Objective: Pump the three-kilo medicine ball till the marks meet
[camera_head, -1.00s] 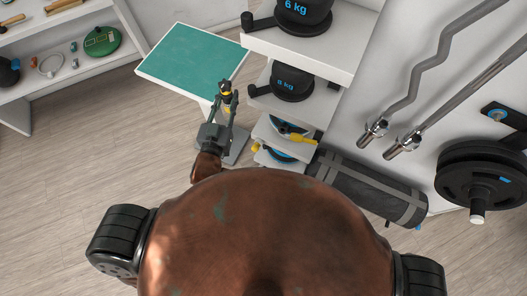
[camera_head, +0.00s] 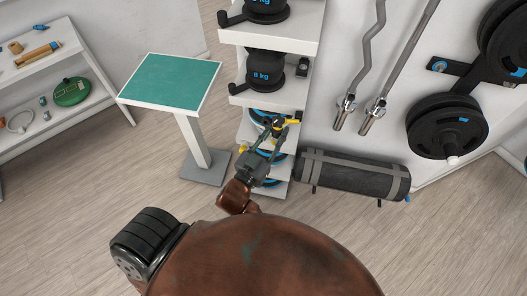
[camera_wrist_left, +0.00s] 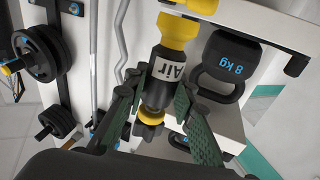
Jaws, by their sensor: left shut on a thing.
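My left gripper (camera_head: 272,135) is shut on a black-and-yellow air tool (camera_head: 278,124) in front of the rack's lower shelves. In the left wrist view the tool (camera_wrist_left: 158,78) stands between the two green-padded fingers of the gripper (camera_wrist_left: 160,112). It has a white label reading "Air", a yellow top and a yellow knob below. No three-kilo medicine ball can be made out. Blue-edged round things (camera_head: 262,115) on the lower shelves are partly hidden by the gripper, and I cannot tell what they are. No matching marks are visible. My right gripper is not in view.
A grey rolled mat (camera_head: 355,176), bars (camera_head: 372,60) and plates (camera_head: 447,126) are right. Floor between is clear.

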